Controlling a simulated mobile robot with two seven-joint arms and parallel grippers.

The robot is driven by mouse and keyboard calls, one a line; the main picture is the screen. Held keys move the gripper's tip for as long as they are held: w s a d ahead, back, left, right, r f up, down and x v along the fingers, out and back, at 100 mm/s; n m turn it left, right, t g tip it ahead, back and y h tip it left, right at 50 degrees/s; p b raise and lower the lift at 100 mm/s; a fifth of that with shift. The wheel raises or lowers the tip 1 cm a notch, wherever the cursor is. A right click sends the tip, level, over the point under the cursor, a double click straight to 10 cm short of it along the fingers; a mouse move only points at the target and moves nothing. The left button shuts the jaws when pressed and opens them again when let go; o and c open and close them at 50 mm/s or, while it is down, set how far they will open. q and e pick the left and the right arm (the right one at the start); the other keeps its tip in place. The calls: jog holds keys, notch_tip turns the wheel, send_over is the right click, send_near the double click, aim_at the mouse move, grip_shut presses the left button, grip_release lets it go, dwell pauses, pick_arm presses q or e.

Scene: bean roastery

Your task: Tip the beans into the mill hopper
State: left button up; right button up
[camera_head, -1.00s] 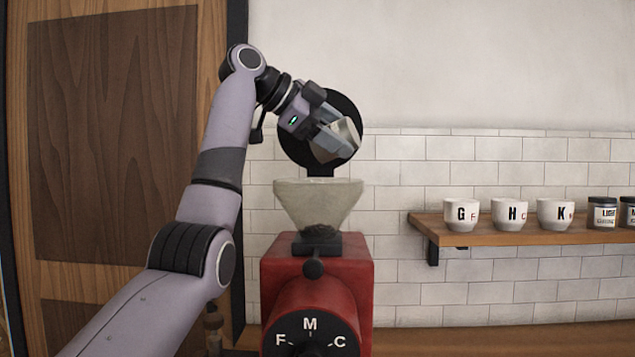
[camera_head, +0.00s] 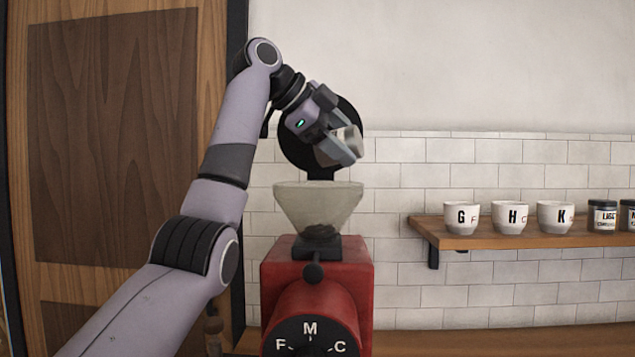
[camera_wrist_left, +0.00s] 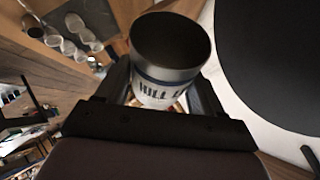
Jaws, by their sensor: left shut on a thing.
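My left gripper (camera_head: 343,149) is shut on a pale canister (camera_head: 350,137) above the hopper, tilted over to the right. In the left wrist view the canister (camera_wrist_left: 168,72) sits between the fingers, with a dark band and dark lettering. Its round mouth looks dark brown; I cannot tell whether beans are inside. The translucent, funnel-shaped hopper (camera_head: 318,203) stands on the red mill (camera_head: 283,272), below the canister and apart from it. Dark matter, probably beans, lies at the hopper's bottom. No falling beans are visible. My right gripper is out of view.
The hopper's round black lid (camera_head: 297,152) stands raised behind my gripper. A wooden shelf (camera_head: 480,240) at right holds lettered white cups (camera_head: 461,217) and dark labelled jars (camera_head: 603,216). A wooden door (camera_head: 110,140) is at left. The space between hopper and shelf is clear.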

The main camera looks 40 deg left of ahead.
aim_at(360, 151)
pick_arm(q)
jog(key=shift+d, duration=0.15)
jog(key=shift+f+g+y, duration=0.2)
jog(key=shift+g+y, duration=0.2)
jog(key=shift+w+d+f+m+g+y, duration=0.15)
jog(key=shift+d+f+m+g+y, duration=0.15)
jog(key=shift+d+m+y, duration=0.15)
jog(key=shift+w+d+r+m+g+y+p, duration=0.15)
jog(key=shift+r+m+g+y+p, duration=0.2)
jog(key=shift+y+p, duration=0.25)
jog(key=shift+w+d+f+m+g+y, duration=0.25)
jog(key=shift+d+f+m+y, duration=0.2)
jog(key=shift+d+y, duration=0.3)
jog(key=y, duration=0.1)
jog(key=m+g+y, duration=0.1)
jog(key=y, duration=0.1)
jog(key=shift+d+g+y, duration=0.2)
jog(key=shift+g+y, duration=0.1)
jog(key=shift+w+m+y, duration=0.2)
jog(key=shift+m+y, duration=0.15)
jog(key=shift+y, duration=0.15)
jog(key=shift+w+d+f+m+g+y+b, duration=0.25)
jog(key=shift+d+f+m+y, duration=0.3)
jog(key=shift+y, duration=0.6)
jog(key=shift+w+d+f+m+g+y+b, duration=0.1)
jog(key=shift+w+d+f+m+g+y, duration=0.3)
jog(key=shift+d+m+y, duration=0.45)
jog(key=shift+w+d+f+m+g+y+b, duration=0.25)
jog(key=shift+d+f+m+y, duration=0.35)
jog(key=shift+y, duration=0.9)
